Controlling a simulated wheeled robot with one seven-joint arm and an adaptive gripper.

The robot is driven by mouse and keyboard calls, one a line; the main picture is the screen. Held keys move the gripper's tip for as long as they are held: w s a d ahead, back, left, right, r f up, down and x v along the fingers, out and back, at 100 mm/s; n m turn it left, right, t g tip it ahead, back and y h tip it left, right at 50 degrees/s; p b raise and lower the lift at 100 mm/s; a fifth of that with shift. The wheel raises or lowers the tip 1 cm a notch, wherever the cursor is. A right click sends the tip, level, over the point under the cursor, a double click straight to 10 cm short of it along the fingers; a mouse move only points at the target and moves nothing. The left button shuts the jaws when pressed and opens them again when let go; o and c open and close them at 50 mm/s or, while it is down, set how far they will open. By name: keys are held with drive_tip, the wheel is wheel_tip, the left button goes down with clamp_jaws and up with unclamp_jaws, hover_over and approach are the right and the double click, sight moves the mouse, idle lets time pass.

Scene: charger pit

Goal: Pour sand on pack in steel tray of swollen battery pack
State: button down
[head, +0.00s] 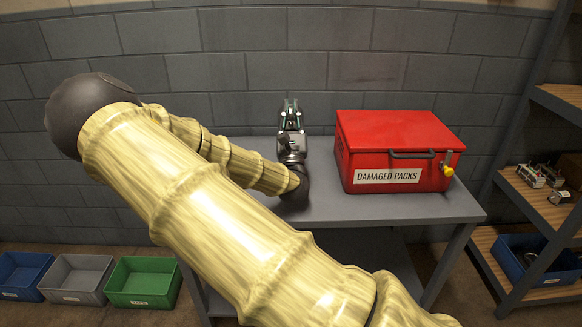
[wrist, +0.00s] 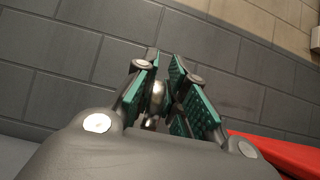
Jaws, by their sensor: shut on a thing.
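My gripper (head: 291,106) is raised above the grey table, left of the red box, with its fingers pointing away towards the wall. In the wrist view its green-padded fingers (wrist: 163,72) are close around a small shiny metal thing (wrist: 157,91). Most of this thing is hidden by the fingers and the gripper body, and I cannot tell what it is. I cannot make out the steel tray, the swollen battery pack or any sand in either view. My arm covers the left part of the table.
A closed red box (head: 395,135) labelled "DAMAGED PACKS" stands on the grey table (head: 345,210). A blue bin (head: 22,272), a grey bin (head: 75,279) and a green bin (head: 143,283) stand at lower left. A shelf rack (head: 548,205) is at right. A block wall is behind.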

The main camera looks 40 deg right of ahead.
drive_tip(key=shift+s+a+r+t+h+b, duration=0.4)
drive_tip(key=shift+s+r+t+b, duration=0.1)
drive_tip(key=shift+r+b, duration=0.2)
idle(1.9)
